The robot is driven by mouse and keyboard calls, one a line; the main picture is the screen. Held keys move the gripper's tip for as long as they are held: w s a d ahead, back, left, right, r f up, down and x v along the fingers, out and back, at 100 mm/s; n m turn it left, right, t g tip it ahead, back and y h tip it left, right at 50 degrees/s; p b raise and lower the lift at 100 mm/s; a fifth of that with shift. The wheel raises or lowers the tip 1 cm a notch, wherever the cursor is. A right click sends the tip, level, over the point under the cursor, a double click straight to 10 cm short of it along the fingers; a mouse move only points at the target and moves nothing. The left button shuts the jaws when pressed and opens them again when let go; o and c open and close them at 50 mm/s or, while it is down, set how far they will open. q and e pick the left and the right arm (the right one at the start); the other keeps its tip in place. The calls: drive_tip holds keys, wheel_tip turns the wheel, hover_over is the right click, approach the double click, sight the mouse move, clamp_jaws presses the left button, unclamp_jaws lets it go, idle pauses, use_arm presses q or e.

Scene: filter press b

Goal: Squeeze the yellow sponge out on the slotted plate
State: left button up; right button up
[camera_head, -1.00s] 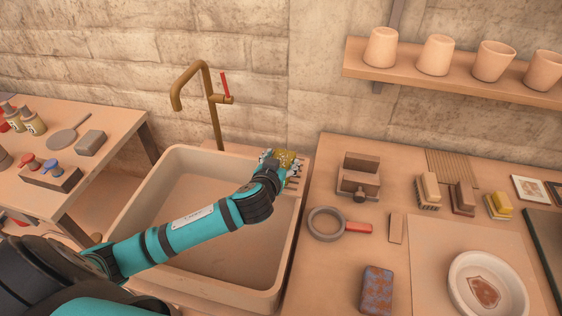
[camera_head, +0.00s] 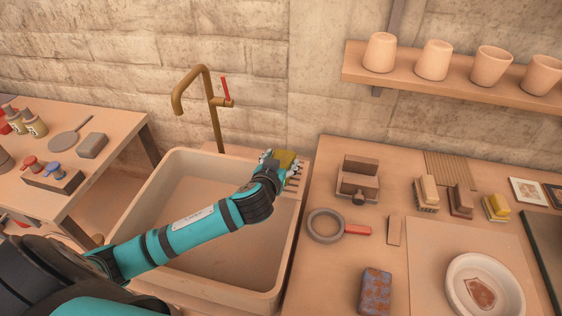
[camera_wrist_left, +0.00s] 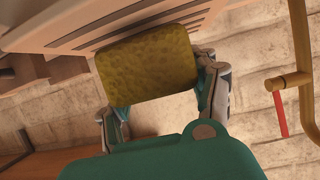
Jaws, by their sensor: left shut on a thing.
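The yellow sponge (camera_head: 285,158) is at the far right corner of the sink, at the tip of my left arm. My left gripper (camera_head: 277,161) is shut on it. In the left wrist view the sponge (camera_wrist_left: 148,64) looks olive yellow and pitted, between the two fingers (camera_wrist_left: 160,85). The slotted plate (camera_head: 295,178) lies at the sink's right rim, partly hidden by the gripper. Its dark slots also show behind the sponge in the left wrist view (camera_wrist_left: 195,18). I cannot tell whether the sponge touches the plate. My right gripper is out of view.
The sink (camera_head: 190,262) lies under my left arm. A brass tap (camera_head: 212,110) with a red lever rises behind it. On the right worktop are a magnifier-like ring (camera_head: 325,226), several brushes, a patterned block (camera_head: 376,291) and a white dish (camera_head: 456,286).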

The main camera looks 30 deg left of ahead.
use_arm(q)
drive_tip(key=shift+r+p, duration=2.3)
drive_tip(key=shift+r, duration=0.6)
